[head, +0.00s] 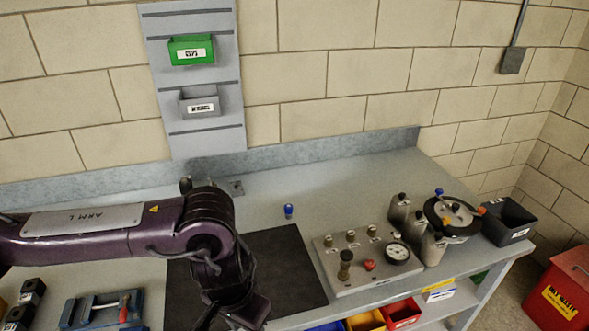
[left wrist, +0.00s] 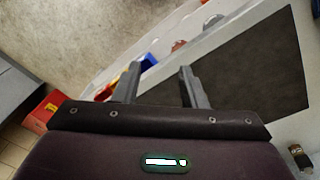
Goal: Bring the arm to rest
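My left arm (head: 130,235), purple and marked "ARM L", reaches in from the left over the grey bench. Its wrist bends down in front of the black mat (head: 285,265), and the gripper end is at the bottom edge of the head view, its fingers not clear there. In the left wrist view my left gripper (left wrist: 159,68) has its two fingers apart with nothing held between them. It is over the bench's front edge, with the mat (left wrist: 265,65) to the right. My right gripper is not in view.
Right of the mat stand a gauge panel (head: 366,262), grey cylinders (head: 398,212), a round device (head: 454,218) and a dark bin (head: 508,221). A small blue-capped item (head: 288,211) stands behind the mat. A blue vise (head: 103,309) is at lower left. A red waste bin (head: 560,292) stands on the floor.

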